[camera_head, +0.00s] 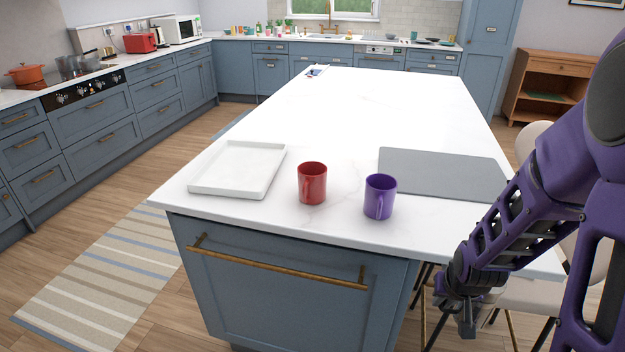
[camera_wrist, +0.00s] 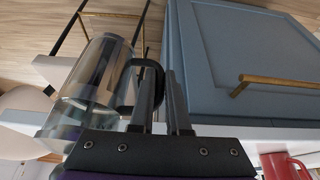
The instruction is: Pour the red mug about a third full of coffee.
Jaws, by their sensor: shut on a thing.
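The red mug (camera_head: 312,183) stands upright on the white island top, left of a purple mug (camera_head: 380,196); I cannot tell what is inside it. Part of it shows at the lower right corner of the wrist view (camera_wrist: 284,166). My gripper (camera_head: 467,318) is low beside the island's front right corner, right of and below both mugs. In the wrist view my gripper (camera_wrist: 166,103) is shut on the black handle of a clear glass carafe (camera_wrist: 98,78). How much coffee it holds is unclear. The carafe is not clearly seen in the head view.
A white tray (camera_head: 239,170) lies left of the red mug and a grey mat (camera_head: 440,173) lies at the right. The island top (camera_head: 360,110) behind them is mostly clear. The island's front edge and cabinet (camera_head: 290,290) lie near my gripper. Chairs (camera_head: 530,300) stand at the right.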

